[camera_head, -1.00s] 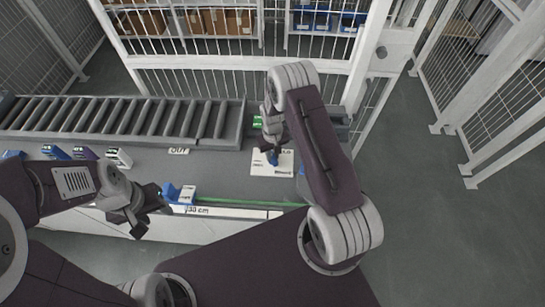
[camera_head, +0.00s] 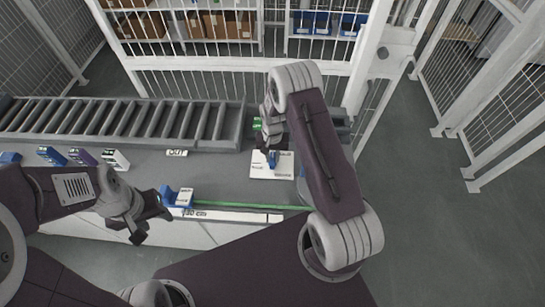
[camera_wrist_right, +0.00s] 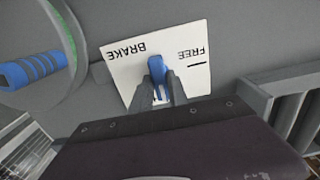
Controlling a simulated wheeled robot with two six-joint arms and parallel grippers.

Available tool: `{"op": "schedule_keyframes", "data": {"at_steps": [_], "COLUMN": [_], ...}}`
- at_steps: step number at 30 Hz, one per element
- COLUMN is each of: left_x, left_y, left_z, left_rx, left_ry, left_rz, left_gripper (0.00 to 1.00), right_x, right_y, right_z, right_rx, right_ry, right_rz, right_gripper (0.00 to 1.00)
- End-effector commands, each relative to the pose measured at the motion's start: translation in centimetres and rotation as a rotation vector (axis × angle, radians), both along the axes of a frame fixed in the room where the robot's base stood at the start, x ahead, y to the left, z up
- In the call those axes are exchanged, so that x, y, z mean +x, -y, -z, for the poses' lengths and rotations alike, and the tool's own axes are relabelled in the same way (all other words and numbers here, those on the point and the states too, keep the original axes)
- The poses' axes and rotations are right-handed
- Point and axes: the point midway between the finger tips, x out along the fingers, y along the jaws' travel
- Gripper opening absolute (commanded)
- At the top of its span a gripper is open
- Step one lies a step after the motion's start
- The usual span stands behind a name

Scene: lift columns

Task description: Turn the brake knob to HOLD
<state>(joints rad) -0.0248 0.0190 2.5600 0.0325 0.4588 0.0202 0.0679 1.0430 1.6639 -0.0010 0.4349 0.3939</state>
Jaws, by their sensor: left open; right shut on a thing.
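The blue brake knob (camera_wrist_right: 157,70) stands on a white plate (camera_wrist_right: 190,84) marked BRAKE and FREE, upside down in the right wrist view. A short black line lies by FREE. No HOLD mark can be read; the fingers and wrist cover the lower plate. My right gripper (camera_wrist_right: 159,90) is shut on the knob, one finger on each side. In the head view, the plate (camera_head: 262,172) lies on the grey bench below my right gripper (camera_head: 269,152), which partly hides the knob (camera_head: 272,160). My left gripper (camera_head: 153,223) is open and empty at the bench's front edge.
A roller conveyor (camera_head: 120,122) runs behind the bench. A blue-and-white block (camera_head: 178,197) sits by a green strip (camera_head: 240,205) and scale near the front edge. Several small blocks stand at the left. A blue ribbed handle (camera_wrist_right: 33,70) is beside the plate in the wrist view.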

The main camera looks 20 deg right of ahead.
Motion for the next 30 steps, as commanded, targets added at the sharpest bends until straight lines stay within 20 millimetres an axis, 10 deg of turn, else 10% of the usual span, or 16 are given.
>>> {"op": "schedule_keyframes", "data": {"at_steps": [10, 13, 23, 30], "left_x": [0.0, 0.0, 0.0, 0.0], "left_y": [0.0, 0.0, 0.0, 0.0], "left_z": [0.0, 0.0, 0.1, 1.5], "left_rx": [0.000, 0.000, 0.000, 0.000], "left_ry": [0.000, 0.000, 0.000, 0.000], "left_rz": [0.000, 0.000, 0.000, 0.000], "left_gripper": [0.47, 0.47, 0.47, 0.47], "right_x": [0.0, 0.0, 0.1, 0.1], "right_y": [0.0, 0.0, 0.0, 0.0], "right_z": [-0.1, -0.1, -0.2, -4.7], "right_rx": [0.000, 0.000, 0.000, 0.000], "right_ry": [0.001, 0.001, 0.001, 0.007], "right_rz": [0.008, 0.007, 0.005, 0.005], "right_gripper": [0.00, 0.42, 0.42, 0.42]}}
